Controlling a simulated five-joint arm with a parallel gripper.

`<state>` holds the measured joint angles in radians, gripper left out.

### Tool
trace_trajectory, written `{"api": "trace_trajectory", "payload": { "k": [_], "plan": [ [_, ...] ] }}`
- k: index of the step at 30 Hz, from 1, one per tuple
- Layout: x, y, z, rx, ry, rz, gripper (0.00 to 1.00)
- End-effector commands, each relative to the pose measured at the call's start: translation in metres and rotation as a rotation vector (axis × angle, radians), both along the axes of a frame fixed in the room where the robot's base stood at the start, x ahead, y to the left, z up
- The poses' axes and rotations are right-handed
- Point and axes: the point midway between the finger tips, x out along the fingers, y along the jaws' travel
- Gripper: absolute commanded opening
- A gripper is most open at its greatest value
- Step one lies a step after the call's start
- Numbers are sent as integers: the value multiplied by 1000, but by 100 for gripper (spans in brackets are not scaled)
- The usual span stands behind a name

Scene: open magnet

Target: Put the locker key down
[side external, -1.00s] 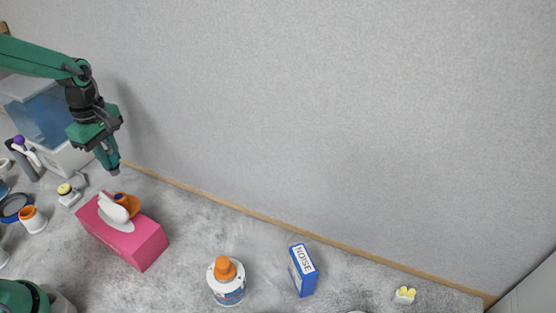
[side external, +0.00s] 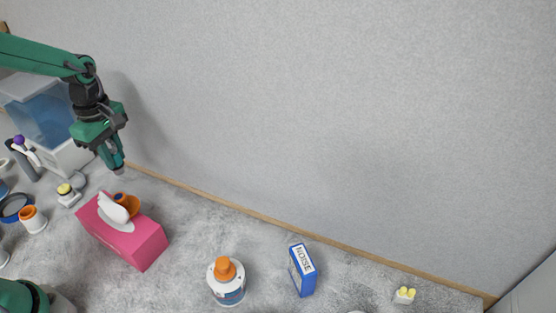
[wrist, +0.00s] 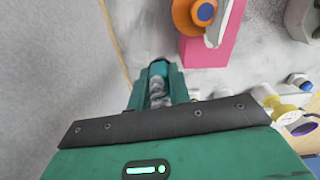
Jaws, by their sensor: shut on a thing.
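My gripper (side external: 115,164) is at the left of the side view, pointing down above the grey counter, behind and above the pink tissue box. It also shows in the wrist view (wrist: 158,82), with its fingers close together. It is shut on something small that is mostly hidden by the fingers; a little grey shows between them. I take this for the locker key, but its shape cannot be made out. No key shows lying on the counter (side external: 190,225).
The pink tissue box (side external: 145,248) stands near my gripper, an orange round thing (side external: 131,204) behind it. A blue-and-white bin (side external: 45,115) and small items crowd the left. A white bottle (side external: 228,288) and blue box (side external: 303,272) stand right; bare counter lies between.

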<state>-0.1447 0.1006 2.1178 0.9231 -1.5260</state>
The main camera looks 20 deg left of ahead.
Motion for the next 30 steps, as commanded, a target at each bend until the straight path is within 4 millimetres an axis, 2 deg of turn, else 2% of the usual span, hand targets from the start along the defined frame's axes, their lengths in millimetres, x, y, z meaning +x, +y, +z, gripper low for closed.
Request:
{"api": "trace_trajectory", "payload": {
  "k": [5,11,21,30],
  "plan": [
    [6,-15,0,0,0,-10,0],
    [16,-49,-1,0,0,-29,0],
    [26,-130,-3,0,0,-63,0],
    [19,-202,-6,0,1,-90,0]
  ]
}}
